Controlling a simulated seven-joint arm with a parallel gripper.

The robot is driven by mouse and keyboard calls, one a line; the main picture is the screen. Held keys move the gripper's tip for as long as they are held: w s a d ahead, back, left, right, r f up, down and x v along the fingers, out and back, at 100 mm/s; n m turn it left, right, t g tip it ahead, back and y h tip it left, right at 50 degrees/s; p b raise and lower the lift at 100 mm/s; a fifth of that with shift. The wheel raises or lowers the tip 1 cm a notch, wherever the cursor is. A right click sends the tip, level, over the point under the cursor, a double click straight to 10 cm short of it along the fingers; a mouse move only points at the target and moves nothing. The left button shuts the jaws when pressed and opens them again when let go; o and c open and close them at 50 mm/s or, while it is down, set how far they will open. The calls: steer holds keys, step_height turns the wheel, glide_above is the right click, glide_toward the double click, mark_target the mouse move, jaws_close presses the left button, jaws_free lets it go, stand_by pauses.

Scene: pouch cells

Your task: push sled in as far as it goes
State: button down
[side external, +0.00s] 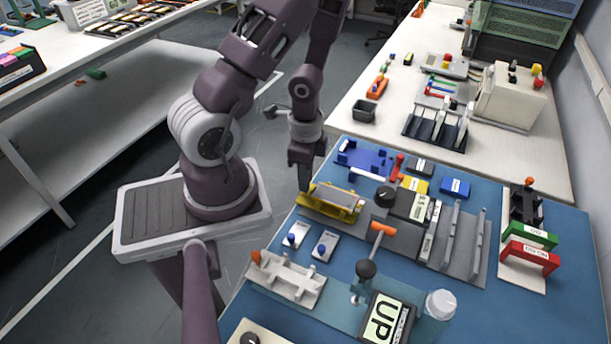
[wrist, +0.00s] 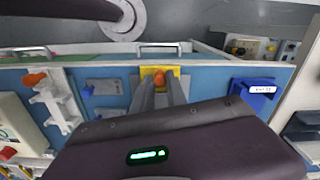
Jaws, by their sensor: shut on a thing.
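The sled (side external: 322,206) is a yellow tray carrying a flat silver-grey piece. It lies at the left edge of the blue work surface, at the left end of a dark grey fixture (side external: 395,236). In the wrist view the yellow end of the sled (wrist: 148,71) shows with an orange knob (wrist: 158,79) on it. My gripper (side external: 304,188) reaches down at the sled's left end. In the wrist view my gripper (wrist: 160,84) has its two grey fingers on either side of the knob, shut on it. The contact is partly hidden in the side view.
A black round knob (side external: 384,195) and an orange T-handle (side external: 382,231) stand near the fixture. A blue holder (side external: 365,158) lies behind the sled. Two small plates with blue knobs and a white rack (side external: 287,279) lie in front. Green and red blocks stand far right.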

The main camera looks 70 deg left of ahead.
mark_target(323, 191)
steer(key=w+d, duration=0.3)
steer(key=shift+w+d, duration=0.1)
steer(key=shift+w, duration=0.05)
stand_by(0.3)
steer(key=c, duration=1.3)
jaws_free()
steer(key=shift+c, duration=0.2)
steer(key=shift+r, duration=3.55)
